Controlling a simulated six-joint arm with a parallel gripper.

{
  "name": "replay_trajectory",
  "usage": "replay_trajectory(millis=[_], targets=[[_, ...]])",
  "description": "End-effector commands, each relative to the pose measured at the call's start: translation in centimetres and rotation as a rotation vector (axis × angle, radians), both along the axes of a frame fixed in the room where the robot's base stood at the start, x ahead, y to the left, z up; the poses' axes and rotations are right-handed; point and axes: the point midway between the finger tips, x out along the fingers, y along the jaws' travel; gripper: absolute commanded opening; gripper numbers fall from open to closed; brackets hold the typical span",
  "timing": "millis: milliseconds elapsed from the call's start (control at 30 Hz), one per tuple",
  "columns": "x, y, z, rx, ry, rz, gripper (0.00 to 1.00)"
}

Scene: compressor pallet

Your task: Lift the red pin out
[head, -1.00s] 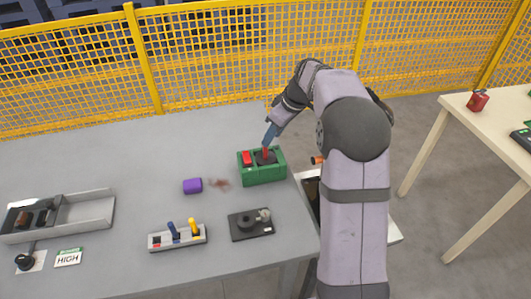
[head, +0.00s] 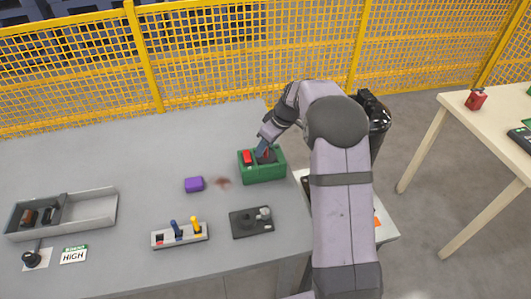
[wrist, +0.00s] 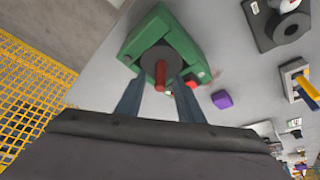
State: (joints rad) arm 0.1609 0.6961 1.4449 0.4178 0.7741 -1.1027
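The green block (head: 262,173) stands on the grey table, with a red piece (head: 247,157) on its left side. In the wrist view the green block (wrist: 140,38) holds a dark round disc (wrist: 172,60). The red pin (wrist: 160,78) rises from the middle of the disc. My gripper (wrist: 158,87) is open, with one blue-grey finger on each side of the pin and a visible gap to it. In the head view my gripper (head: 264,148) is low over the right part of the block and mostly hides the pin.
A purple block (head: 194,184) lies left of the green block. A panel with blue and yellow levers (head: 180,236) and a dark plate with a knob (head: 251,222) are in front. A grey tray (head: 90,209) is far left. Yellow fencing (head: 210,60) stands behind.

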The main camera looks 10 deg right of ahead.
Motion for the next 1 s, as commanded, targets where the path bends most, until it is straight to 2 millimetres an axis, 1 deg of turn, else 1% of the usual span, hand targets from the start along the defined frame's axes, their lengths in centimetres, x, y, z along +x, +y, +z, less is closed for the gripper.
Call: replay_trajectory(millis=[67, 100, 167, 200, 233, 533, 667, 833, 1000], targets=[[0.0, 0.0, 0.0, 0.000, 0.000, 0.000, 0.34], [0.0, 0.0, 0.0, 0.000, 0.000, 0.000, 0.29], [0.0, 0.0, 0.0, 0.000, 0.000, 0.000, 0.15], [0.0, 0.0, 0.0, 0.000, 0.000, 0.000, 0.05], [0.0, 0.0, 0.0, 0.000, 0.000, 0.000, 0.00], [0.0, 0.0, 0.1, 0.000, -0.001, 0.000, 0.00], [0.1, 0.0, 0.6, 0.000, -0.003, 0.000, 0.00], [0.1, 0.0, 2.5, -0.001, -0.006, 0.000, 0.00], [0.1, 0.0, 5.4, -0.001, -0.006, 0.000, 0.00]])
